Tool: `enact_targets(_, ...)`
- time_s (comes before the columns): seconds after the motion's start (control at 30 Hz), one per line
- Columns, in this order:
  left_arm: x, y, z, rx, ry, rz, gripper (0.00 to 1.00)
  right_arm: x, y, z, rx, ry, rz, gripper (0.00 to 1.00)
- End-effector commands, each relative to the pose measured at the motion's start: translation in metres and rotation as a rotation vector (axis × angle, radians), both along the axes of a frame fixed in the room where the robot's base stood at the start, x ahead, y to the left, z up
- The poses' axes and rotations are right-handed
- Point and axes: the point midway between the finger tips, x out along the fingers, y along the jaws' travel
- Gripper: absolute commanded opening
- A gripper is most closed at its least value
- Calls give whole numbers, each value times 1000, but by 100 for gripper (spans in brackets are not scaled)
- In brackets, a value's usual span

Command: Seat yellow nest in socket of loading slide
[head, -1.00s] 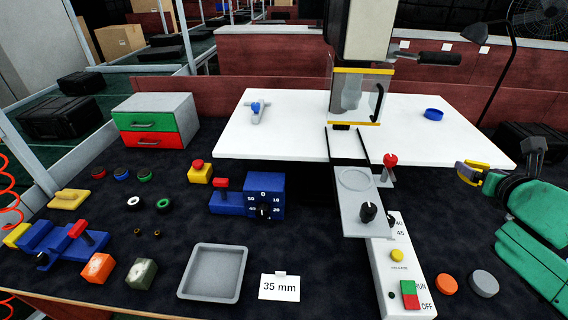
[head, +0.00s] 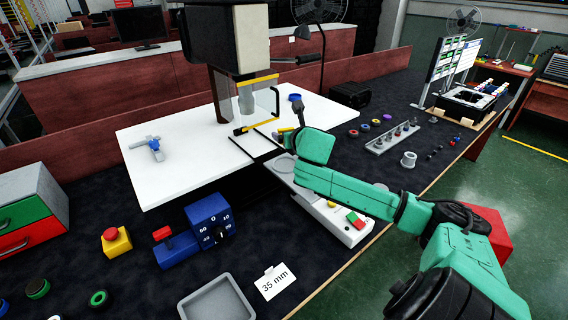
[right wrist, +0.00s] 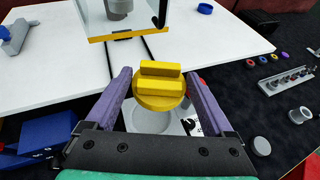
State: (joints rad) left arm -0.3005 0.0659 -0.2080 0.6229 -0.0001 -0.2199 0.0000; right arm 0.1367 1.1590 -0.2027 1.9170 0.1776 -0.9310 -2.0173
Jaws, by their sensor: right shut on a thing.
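The yellow nest (right wrist: 160,88) is a round disc with a raised ridged block on top. In the right wrist view my right gripper (right wrist: 157,92) is shut on it, with a purple finger on each side. The loading slide's round socket (right wrist: 150,120) shows just below the nest, partly hidden by it and the gripper. In the head view the grey slide (head: 283,168) runs out from under the press, and my right gripper (head: 288,133) is over its far part. The nest is mostly hidden there. The gap between nest and socket cannot be told. My left gripper is not in view.
The press (head: 228,45) with its yellow-edged guard (head: 256,100) stands just beyond the slide. The white control box (head: 340,225) is in front. A blue ring (head: 295,97) lies on the white table (head: 165,185). A rack with several small parts (head: 393,138) stands to the right.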

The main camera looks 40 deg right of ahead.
Motion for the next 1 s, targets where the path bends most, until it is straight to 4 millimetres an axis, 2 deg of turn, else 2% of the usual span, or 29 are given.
enact_targets(0.03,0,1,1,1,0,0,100,-1,1,-16,6,4,-1,30)
enact_targets(0.1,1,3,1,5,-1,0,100,0,1,-34,6,2,-1,30)
enact_targets(0.27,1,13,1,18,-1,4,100,0,1,-56,2,-2,0,30)
enact_targets(0.43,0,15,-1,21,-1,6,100,0,1,-88,5,0,-1,30)
enact_targets(0.53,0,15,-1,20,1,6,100,0,2,-96,1,-2,1,30)
enact_targets(0.83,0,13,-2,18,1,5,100,0,2,-99,-1,-2,2,30)
enact_targets(0.87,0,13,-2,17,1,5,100,0,2,-99,0,-2,2,91)
enact_targets(0.9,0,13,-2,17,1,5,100,0,2,-98,0,-2,2,100)
enact_targets(1.0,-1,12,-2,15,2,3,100,0,2,-98,0,-1,2,100)
